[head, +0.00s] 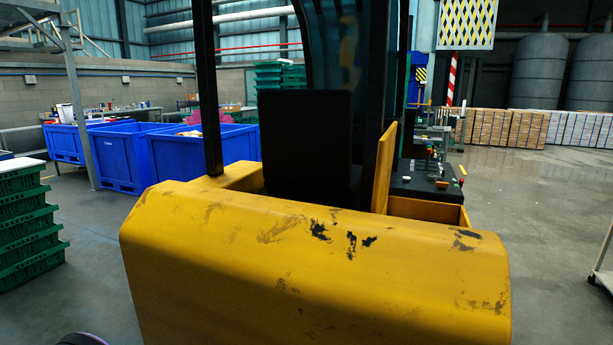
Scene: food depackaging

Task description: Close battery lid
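A yellow forklift (300,250) with worn, scuffed paint fills the middle of the head view, close in front of me. A thin yellow panel (384,168), which looks like the battery lid, stands nearly upright right of the black seat (305,140). To its right is a yellow-walled compartment (425,210). A black block (420,180), which looks like the battery, shows there with small coloured parts on top. The lid's lower edge is hidden behind the rear body. Neither of my grippers is in view.
Dark cab posts (206,90) rise beside the seat. Blue bins (205,150) stand behind on the left, and stacked green crates (30,225) at the left edge. A pale cart (602,275) is at the right edge. The floor (540,220) right of the forklift is clear.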

